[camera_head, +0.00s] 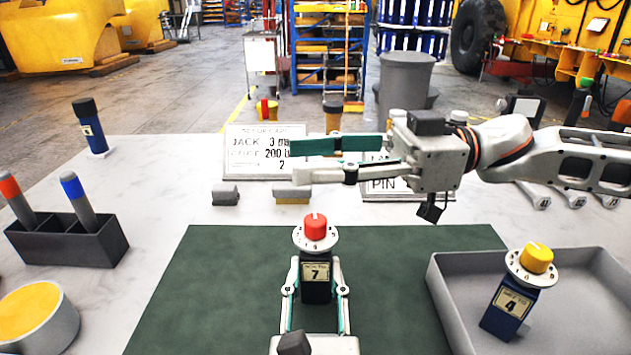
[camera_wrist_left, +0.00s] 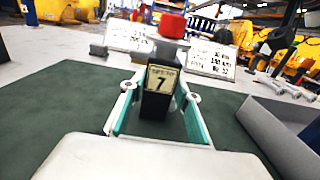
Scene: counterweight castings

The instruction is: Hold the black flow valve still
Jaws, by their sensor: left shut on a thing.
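The black flow valve (camera_head: 316,284) has a red knob, a white dial and a label with a 7. It stands upright on the dark green mat (camera_head: 215,275). My left gripper (camera_head: 316,285) is shut on its body, one finger on each side. My right gripper (camera_head: 297,160) is above and behind the valve, pointing left. Its fingers are apart with nothing between them.
A grey tray (camera_head: 445,290) at the right holds a tilted blue valve (camera_head: 510,308) with a yellow knob. A dark holder (camera_head: 75,243) with markers and a round yellow-topped tin (camera_head: 35,318) are at the left. Signs (camera_head: 255,150) stand behind the mat.

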